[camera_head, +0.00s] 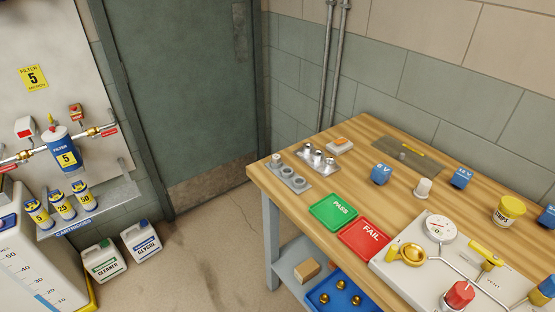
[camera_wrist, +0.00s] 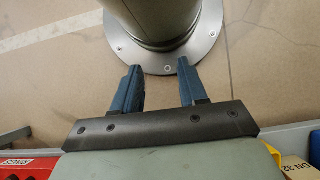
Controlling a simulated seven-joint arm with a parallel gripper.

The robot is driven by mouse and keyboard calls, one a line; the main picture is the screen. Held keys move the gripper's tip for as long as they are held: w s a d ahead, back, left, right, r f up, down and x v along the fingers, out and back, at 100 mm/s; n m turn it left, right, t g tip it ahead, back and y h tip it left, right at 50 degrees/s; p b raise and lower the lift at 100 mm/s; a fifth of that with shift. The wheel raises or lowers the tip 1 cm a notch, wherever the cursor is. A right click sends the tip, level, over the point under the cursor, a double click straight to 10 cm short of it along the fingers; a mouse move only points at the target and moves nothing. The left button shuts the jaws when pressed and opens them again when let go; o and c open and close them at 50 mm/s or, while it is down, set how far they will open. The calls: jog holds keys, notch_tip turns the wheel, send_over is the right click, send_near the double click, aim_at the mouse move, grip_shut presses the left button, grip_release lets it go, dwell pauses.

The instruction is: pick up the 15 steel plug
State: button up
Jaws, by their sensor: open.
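In the head view, two small metal racks lie at the far left corner of the wooden bench. The nearer rack (camera_head: 299,187) has several round sockets, and a light steel plug (camera_head: 277,160) stands at its far left end. The rack behind it (camera_head: 331,168) carries several steel pieces (camera_head: 317,156). Any size numbers on them are too small to read, so I cannot tell which is the 15 plug. My gripper (camera_wrist: 157,92) shows only in the wrist view, open and empty above the floor, apart from the racks.
Green PASS tray (camera_head: 333,211) and red FAIL tray (camera_head: 364,240) lie near the bench's front edge. A blue bin (camera_head: 341,291) sits below. Bare wood lies between the racks and blocks.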

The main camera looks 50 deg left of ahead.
jog(key=shift+o, duration=0.2)
dwell(0.3)
jog(key=o, duration=0.4)
jog(key=shift+c, duration=0.2)
jog(key=shift+a, duration=0.1)
